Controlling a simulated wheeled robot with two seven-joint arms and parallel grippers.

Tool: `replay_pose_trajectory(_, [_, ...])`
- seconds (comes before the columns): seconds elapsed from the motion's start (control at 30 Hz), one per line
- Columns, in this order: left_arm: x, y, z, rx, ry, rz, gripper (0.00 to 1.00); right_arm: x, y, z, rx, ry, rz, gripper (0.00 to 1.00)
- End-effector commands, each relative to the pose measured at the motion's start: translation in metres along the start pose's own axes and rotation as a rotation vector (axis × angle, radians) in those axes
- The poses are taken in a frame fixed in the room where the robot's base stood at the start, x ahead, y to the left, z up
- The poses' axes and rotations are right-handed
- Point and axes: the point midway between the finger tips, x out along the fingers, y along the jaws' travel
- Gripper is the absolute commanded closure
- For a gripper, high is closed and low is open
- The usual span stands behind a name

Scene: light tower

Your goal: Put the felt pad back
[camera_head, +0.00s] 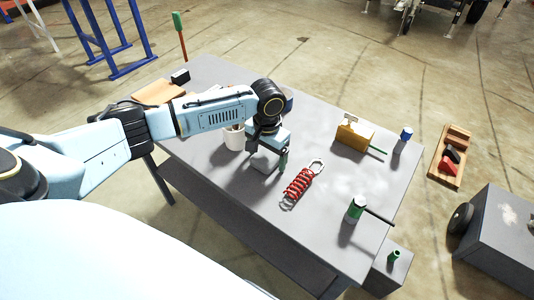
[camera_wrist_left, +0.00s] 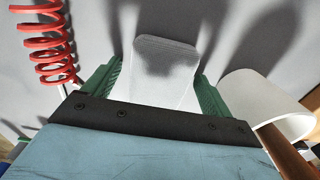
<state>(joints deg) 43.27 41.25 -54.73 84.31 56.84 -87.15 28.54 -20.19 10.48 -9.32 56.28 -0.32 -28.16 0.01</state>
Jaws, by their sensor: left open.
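My left gripper (camera_head: 272,158) is over the grey table, its green fingers pointing down. In the left wrist view the gripper (camera_wrist_left: 160,78) is open, one green finger on each side of a pale grey, flat-topped piece (camera_wrist_left: 166,50). This piece looks like the felt pad, but I cannot be sure. In the head view it shows as a pale shape (camera_head: 262,161) beneath the gripper, partly hidden by it. I cannot tell whether the fingers touch it. My right gripper is not in view.
A white cup (camera_head: 234,138) stands close left of the gripper. A red coil (camera_head: 298,187) lies to its right.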

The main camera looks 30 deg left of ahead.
Motion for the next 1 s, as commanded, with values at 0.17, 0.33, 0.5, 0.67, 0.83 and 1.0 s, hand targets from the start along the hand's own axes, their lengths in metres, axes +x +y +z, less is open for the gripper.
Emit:
replay_pose_trajectory(0.17, [-0.004, -0.001, 0.0, -0.001, 0.002, -0.001, 0.15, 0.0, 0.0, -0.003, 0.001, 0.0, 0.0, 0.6])
replay_pose_trajectory(0.33, [-0.028, 0.0, -0.001, -0.001, 0.003, 0.0, 0.15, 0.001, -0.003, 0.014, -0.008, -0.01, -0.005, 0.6])
replay_pose_trajectory(0.5, [-0.061, 0.0, -0.001, 0.0, 0.003, 0.001, 0.15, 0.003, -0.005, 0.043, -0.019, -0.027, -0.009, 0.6])
replay_pose_trajectory(0.67, [-0.089, -0.001, -0.001, -0.001, 0.002, 0.0, 0.15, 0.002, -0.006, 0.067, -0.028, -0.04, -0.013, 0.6])
replay_pose_trajectory(0.83, [-0.113, 0.0, -0.001, -0.002, 0.002, 0.001, 0.15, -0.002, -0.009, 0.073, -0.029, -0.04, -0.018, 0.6])
replay_pose_trajectory(1.0, [-0.123, 0.0, 0.0, -0.001, 0.0, 0.001, 0.15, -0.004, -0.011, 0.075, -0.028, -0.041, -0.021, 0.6])
